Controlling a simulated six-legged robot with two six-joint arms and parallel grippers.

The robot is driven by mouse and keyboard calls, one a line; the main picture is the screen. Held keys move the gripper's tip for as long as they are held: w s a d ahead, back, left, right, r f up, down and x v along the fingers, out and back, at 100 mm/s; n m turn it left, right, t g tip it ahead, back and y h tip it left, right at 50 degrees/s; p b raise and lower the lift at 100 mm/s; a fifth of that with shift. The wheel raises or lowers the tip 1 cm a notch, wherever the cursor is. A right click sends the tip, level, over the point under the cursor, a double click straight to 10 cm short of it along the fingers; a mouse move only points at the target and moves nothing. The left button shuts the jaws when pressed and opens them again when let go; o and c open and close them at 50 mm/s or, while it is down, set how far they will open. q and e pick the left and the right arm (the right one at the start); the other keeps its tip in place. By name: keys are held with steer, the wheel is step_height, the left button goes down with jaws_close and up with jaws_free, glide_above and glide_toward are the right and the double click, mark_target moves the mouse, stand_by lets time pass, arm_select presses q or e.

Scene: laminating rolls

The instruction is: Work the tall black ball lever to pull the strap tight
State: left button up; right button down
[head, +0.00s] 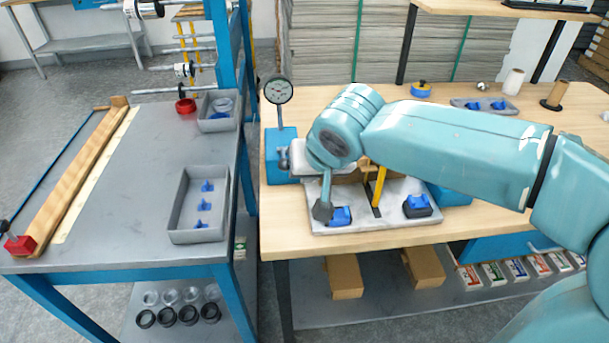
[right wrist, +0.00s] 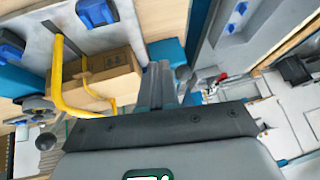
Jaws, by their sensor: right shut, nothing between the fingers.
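My right gripper (head: 322,208) hangs from the teal arm at the front left of a pale plate (head: 325,226). In the right wrist view its fingers (right wrist: 157,84) are together and empty. A dark grey round knob on a short stem (right wrist: 46,142), possibly the ball lever, shows at lower left there, apart from the fingers. The yellow bent handle (right wrist: 66,85) stands beside a cardboard box (right wrist: 112,82); in the head view the handle (head: 379,188) is partly behind my arm. My arm hides the plate's back, and I cannot make out the strap. My left gripper is out of view.
Two blue clips (head: 340,216) (head: 417,204) sit on the plate's front. A grey tray (head: 197,237) is on the left table, across a narrow gap. The bench's front edge is clear.

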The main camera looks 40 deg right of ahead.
steer(key=v, duration=0.5)
steer(key=shift+s+a+r+p, duration=0.1)
steer(key=shift+s+r+p, duration=0.1)
steer(key=shift+s+p, duration=0.1)
stand_by(0.5)
